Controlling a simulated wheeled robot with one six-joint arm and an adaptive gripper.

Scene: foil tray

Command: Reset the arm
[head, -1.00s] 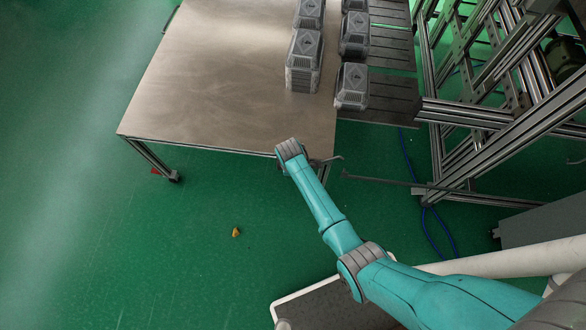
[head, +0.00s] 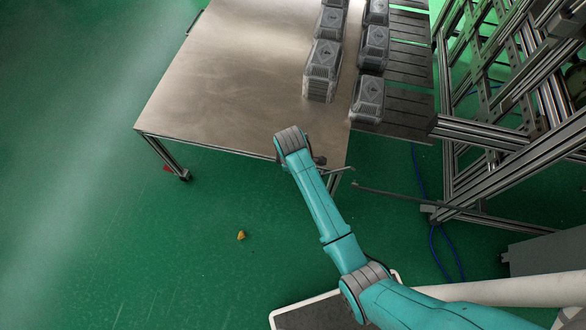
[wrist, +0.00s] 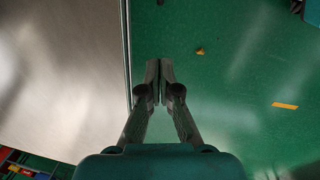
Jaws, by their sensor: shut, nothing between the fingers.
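My teal arm reaches from the lower right of the head view up to the near edge of a metal table (head: 220,80). Nothing is held.
Grey foil trays or boxes (head: 322,72) stand stacked on the table's right side, with more (head: 367,100) on a dark slatted conveyor (head: 407,105). A metal frame (head: 500,110) stands at right. A small yellow piece (head: 241,235) lies on the open floor; an orange strip (wrist: 285,105) shows in the wrist view.

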